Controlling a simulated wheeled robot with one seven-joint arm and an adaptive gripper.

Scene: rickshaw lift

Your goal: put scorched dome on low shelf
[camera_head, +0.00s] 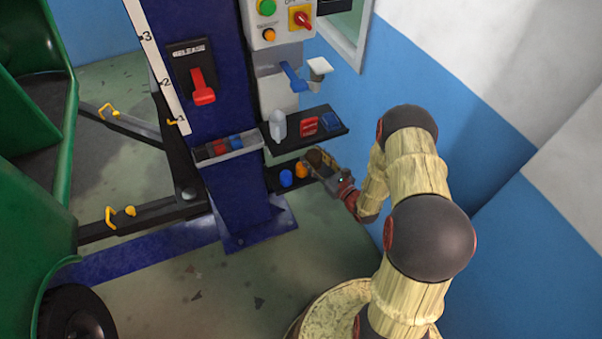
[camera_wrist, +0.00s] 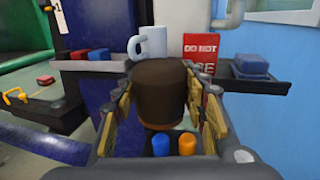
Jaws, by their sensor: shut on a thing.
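The scorched dome (camera_wrist: 160,88) is dark brown and rounded, held between the two fingers of my gripper (camera_wrist: 160,108). In the head view, my gripper (camera_head: 318,160) is at the right end of the shelves, just below the upper shelf's level, and the dome shows only as a small brown patch. The low shelf (camera_head: 271,180) is a dark board under the upper one. A blue piece (camera_head: 286,178) and an orange piece (camera_head: 301,170) stand on it. In the wrist view, both pieces show below the dome; much of the low shelf is hidden.
The upper shelf (camera_head: 337,133) holds a white mug (camera_head: 278,125), a red sign block (camera_head: 309,125) and a blue block (camera_head: 331,121), close above my gripper. A grey tray (camera_head: 228,147) is on the blue column (camera_head: 235,195) to the left. Blue wall stands at right.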

